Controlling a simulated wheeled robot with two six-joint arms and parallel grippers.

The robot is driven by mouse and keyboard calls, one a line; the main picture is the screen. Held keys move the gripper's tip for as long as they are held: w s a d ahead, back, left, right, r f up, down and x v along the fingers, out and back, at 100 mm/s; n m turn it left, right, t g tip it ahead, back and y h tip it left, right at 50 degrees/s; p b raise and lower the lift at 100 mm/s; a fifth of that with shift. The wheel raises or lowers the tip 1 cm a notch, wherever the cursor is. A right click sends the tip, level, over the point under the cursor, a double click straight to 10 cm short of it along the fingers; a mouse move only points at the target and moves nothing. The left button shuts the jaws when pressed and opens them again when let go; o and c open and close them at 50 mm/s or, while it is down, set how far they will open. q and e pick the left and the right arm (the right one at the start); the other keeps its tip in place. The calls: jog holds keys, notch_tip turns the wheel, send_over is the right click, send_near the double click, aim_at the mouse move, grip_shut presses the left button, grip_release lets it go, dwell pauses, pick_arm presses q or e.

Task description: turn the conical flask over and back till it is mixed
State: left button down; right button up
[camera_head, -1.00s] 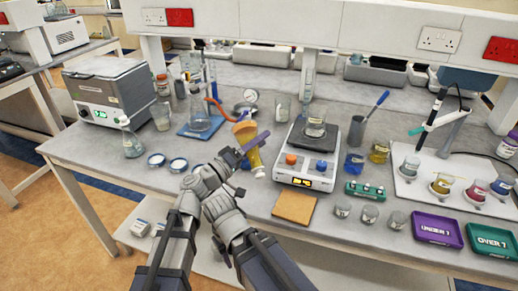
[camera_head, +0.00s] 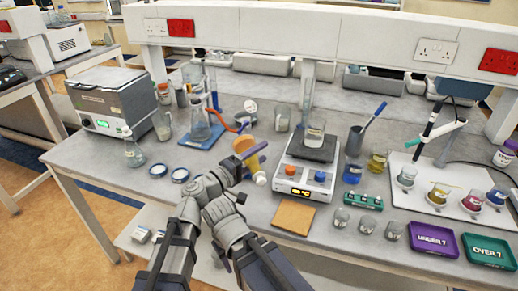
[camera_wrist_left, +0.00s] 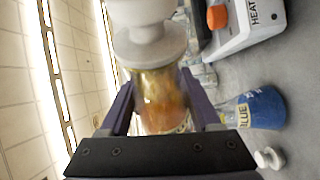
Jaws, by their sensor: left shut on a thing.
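The conical flask (camera_head: 245,146) is held in the air left of the hotplate, tilted with its orange base up and its white stopper (camera_head: 260,178) down toward the bench. My left gripper (camera_head: 251,156) is shut around it, with purple fingers on either side. In the left wrist view the flask (camera_wrist_left: 158,95) sits between the fingers of the gripper (camera_wrist_left: 160,110), with amber to orange contents and the white stopper toward the top of the picture. The contents look blurred, so I cannot tell how evenly they are mixed. My right gripper is not identifiable in view.
The hotplate (camera_head: 303,182) stands right of the flask, with a beaker on top. An orange-brown mat (camera_head: 293,216) lies in front. A blue vessel (camera_head: 352,173) stands right of the hotplate.

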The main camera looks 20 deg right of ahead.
pick_arm(q)
jog(key=shift+s+f+n+g+y+p, duration=0.2)
jog(key=shift+n+g+y+p, duration=0.3)
jog(key=shift+n+g+p, duration=1.45)
jog(key=shift+s+f+n+g+y+p, duration=0.15)
jog(key=shift+n+g+y+p, duration=0.45)
jog(key=shift+n, duration=2.5)
jog(key=shift+s+f+n+g+y+p, duration=0.15)
jog(key=shift+n+g+y+p, duration=0.25)
jog(key=shift+n+g+p, duration=1.55)
jog(key=shift+n+t+b, duration=0.4)
jog(key=shift+t+b, duration=0.15)
jog(key=shift+t, duration=0.25)
